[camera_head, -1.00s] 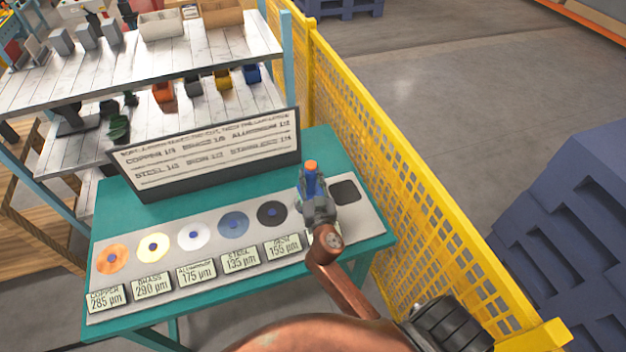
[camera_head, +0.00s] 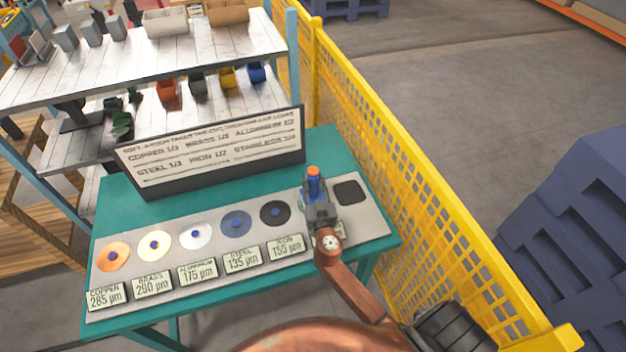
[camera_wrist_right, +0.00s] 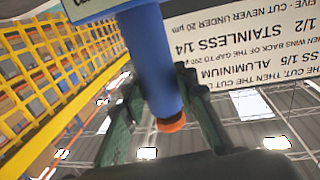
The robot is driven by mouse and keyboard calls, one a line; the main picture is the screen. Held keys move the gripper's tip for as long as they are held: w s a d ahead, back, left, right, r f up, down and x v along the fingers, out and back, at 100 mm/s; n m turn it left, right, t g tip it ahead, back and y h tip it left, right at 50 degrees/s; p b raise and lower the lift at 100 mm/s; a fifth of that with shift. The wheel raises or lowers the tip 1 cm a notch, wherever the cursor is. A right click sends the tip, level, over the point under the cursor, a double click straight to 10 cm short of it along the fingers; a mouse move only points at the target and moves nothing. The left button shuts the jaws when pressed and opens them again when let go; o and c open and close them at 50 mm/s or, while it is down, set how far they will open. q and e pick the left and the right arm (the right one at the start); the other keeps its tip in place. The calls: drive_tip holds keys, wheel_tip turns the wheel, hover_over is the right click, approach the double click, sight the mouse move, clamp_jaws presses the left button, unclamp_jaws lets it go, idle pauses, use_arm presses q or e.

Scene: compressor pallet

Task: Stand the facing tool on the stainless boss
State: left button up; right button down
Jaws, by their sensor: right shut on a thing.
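The facing tool (camera_head: 314,184) is a blue cylinder with an orange end, held roughly upright with the orange end up. My right gripper (camera_head: 317,202) is shut on it, over the sixth place in the row, right of the iron disc. The gripper and tool hide the stainless boss there, so I cannot tell whether the tool touches it. In the right wrist view the blue tool (camera_wrist_right: 152,60) runs between the two dark green fingers (camera_wrist_right: 158,105), its orange end showing. My left gripper is not in view.
The grey strip (camera_head: 375,221) on the teal table (camera_head: 115,195) bears several discs with reading plates in front. A black square pad (camera_head: 349,192) lies right of the gripper. A lettered board (camera_head: 210,152) stands behind. A yellow mesh fence (camera_head: 400,170) runs close along the right.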

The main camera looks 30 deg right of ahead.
drive_tip(key=shift+r, duration=0.15)
drive_tip(key=c, duration=1.5)
unclamp_jaws()
drive_tip(key=shift+f, duration=0.2)
drive_tip(key=shift+c, duration=0.2)
drive_tip(key=shift+r, duration=0.1)
drive_tip(key=shift+s, duration=0.2)
drive_tip(key=b+v, duration=0.2)
drive_tip(key=v, duration=0.9)
drive_tip(key=shift+s+a, duration=0.2)
drive_tip(key=shift+s, duration=0.1)
